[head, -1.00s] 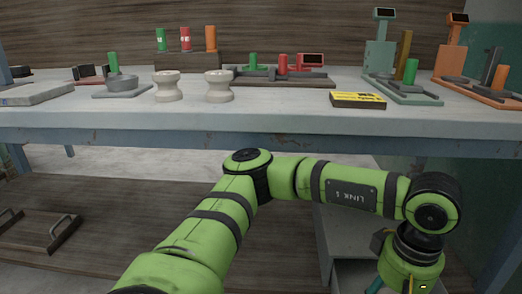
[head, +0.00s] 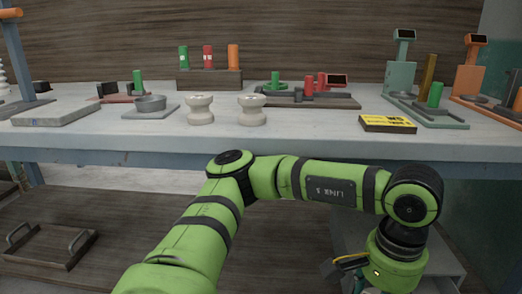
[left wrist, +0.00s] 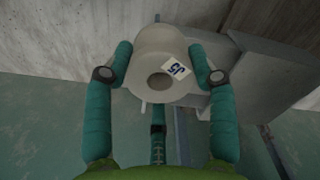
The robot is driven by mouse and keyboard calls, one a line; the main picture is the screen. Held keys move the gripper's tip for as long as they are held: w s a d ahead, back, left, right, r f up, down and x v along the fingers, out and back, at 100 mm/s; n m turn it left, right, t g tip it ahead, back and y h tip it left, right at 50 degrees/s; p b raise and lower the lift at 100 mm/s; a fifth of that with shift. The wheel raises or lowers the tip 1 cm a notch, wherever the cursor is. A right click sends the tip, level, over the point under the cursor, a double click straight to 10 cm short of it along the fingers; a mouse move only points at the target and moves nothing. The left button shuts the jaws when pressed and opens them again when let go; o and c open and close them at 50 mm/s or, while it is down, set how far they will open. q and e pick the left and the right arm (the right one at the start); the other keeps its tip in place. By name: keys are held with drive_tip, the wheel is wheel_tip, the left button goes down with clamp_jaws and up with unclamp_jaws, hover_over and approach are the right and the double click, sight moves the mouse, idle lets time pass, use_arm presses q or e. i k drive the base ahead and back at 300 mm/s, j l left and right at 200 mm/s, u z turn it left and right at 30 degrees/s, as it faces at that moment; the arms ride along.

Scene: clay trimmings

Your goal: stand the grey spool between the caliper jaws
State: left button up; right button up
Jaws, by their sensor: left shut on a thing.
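A pale grey spool (left wrist: 150,50) with a round hole and a white label with a dark mark is in the left wrist view. My left gripper (left wrist: 160,62) has its teal fingers shut on it, one on each side. In the head view my left arm reaches right, its wrist below the bench front at lower right; fingers and spool do not show there. My right gripper is in neither view.
Two cream spools (head: 200,110) (head: 251,109) stand near the bench's front edge. A yellow-black box (head: 388,124) lies right of them. Green (head: 402,68) and orange (head: 472,70) display stands are at the right. A handled tray (head: 48,248) sits low left. Bare bench top lies between.

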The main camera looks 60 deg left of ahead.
sight(278, 100)
drive_tip(key=k+j, duration=0.8)
drive_tip(key=j, duration=0.2)
drive_tip(key=k+u, duration=0.05)
